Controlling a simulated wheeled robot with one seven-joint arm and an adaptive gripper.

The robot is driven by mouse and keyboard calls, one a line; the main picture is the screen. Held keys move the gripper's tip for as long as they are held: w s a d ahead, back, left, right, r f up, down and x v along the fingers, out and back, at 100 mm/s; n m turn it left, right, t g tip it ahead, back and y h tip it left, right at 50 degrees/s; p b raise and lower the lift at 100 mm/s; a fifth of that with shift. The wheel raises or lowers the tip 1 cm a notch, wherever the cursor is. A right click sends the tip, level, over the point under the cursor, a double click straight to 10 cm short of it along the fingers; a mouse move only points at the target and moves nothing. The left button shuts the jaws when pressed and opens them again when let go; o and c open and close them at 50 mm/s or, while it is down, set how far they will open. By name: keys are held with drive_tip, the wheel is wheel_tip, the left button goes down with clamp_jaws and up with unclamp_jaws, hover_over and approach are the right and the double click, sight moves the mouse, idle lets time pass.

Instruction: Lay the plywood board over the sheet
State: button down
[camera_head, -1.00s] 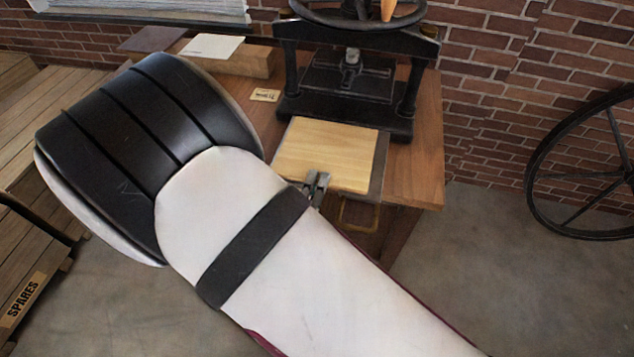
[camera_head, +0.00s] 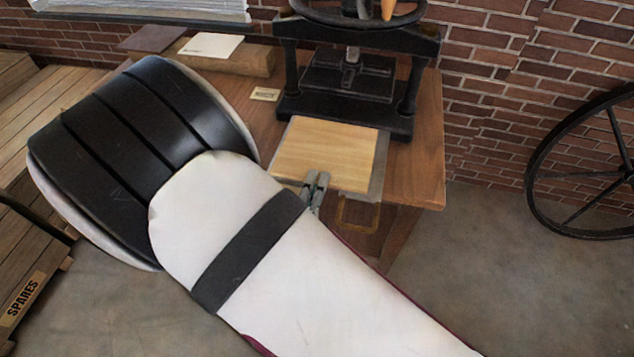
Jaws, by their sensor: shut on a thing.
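The plywood board (camera_head: 326,150) is a pale wooden rectangle in front of the black hand press (camera_head: 350,75). A grey sheet or plate (camera_head: 379,172) shows as a strip along the board's right side and past its edges; the board covers most of it. I cannot tell whether the board touches it. My gripper (camera_head: 317,181) is at the board's front edge, shut on the board. My arm hides part of the gripper and the table's left front.
The wooden table (camera_head: 424,160) has bare room to the right of the board. A small label (camera_head: 265,94) lies left of the press. A wooden block with a cream sheet (camera_head: 211,46) stands at the back left. A black spoked wheel (camera_head: 585,165) is at the right.

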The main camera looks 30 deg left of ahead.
drive_tip(key=c, duration=1.7)
unclamp_jaws()
drive_tip(key=shift+o, duration=0.6)
drive_tip(key=shift+o, duration=0.7)
drive_tip(key=shift+s, duration=0.15)
drive_tip(key=p+v, duration=0.2)
drive_tip(key=v, duration=0.4)
